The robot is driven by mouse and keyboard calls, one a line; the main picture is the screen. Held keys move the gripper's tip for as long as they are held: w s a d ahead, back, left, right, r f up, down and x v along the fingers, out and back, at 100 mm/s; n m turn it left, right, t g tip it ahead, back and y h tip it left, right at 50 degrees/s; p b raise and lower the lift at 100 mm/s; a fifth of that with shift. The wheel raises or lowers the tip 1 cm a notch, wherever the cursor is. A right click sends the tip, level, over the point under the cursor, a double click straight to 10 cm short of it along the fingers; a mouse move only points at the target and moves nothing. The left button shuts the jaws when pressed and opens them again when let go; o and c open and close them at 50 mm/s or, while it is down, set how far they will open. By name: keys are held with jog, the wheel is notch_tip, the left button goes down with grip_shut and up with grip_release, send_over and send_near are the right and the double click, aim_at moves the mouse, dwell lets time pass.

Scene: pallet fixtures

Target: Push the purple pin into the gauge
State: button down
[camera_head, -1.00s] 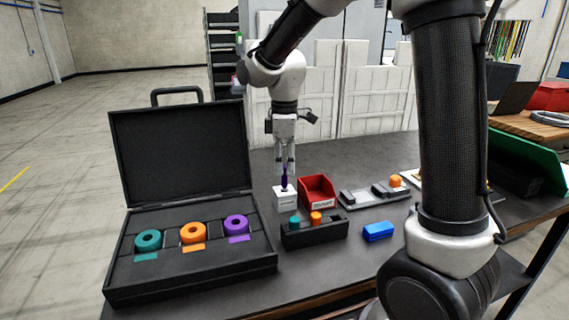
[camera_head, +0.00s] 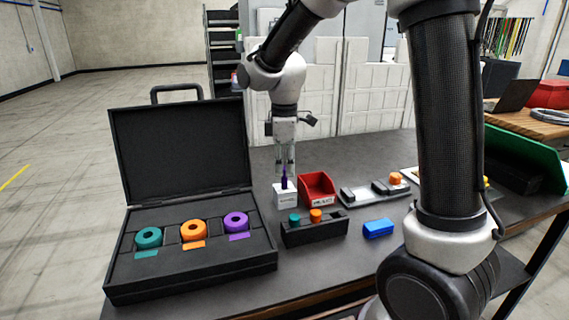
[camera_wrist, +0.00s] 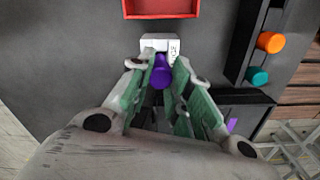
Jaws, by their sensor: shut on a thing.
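The purple pin (camera_head: 284,182) is upright between the fingers of my gripper (camera_head: 285,168), which is shut on it. In the wrist view the pin's purple end (camera_wrist: 160,72) shows between the fingertips (camera_wrist: 160,82). The gauge, a small white block (camera_head: 286,197), stands on the table directly under the pin. It also shows in the wrist view (camera_wrist: 152,45), just beyond the fingertips. The pin's lower end meets the gauge's top in the head view. How deep it sits in the gauge I cannot tell.
A red bin (camera_head: 318,187) stands right of the gauge. A black rack (camera_head: 313,234) with teal and orange pins is in front. An open black case (camera_head: 190,290) with three rings lies at left. A blue block (camera_head: 378,229) and a grey fixture (camera_head: 375,194) are at right.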

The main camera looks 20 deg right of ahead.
jog(key=shift+f, duration=0.55)
jog(key=c, duration=1.2)
grip_release()
jog(key=shift+c, duration=0.2)
jog(key=shift+o, duration=0.5)
jog(key=o, duration=0.3)
jog(key=shift+r, duration=0.1)
jog(key=shift+r, duration=4.45)
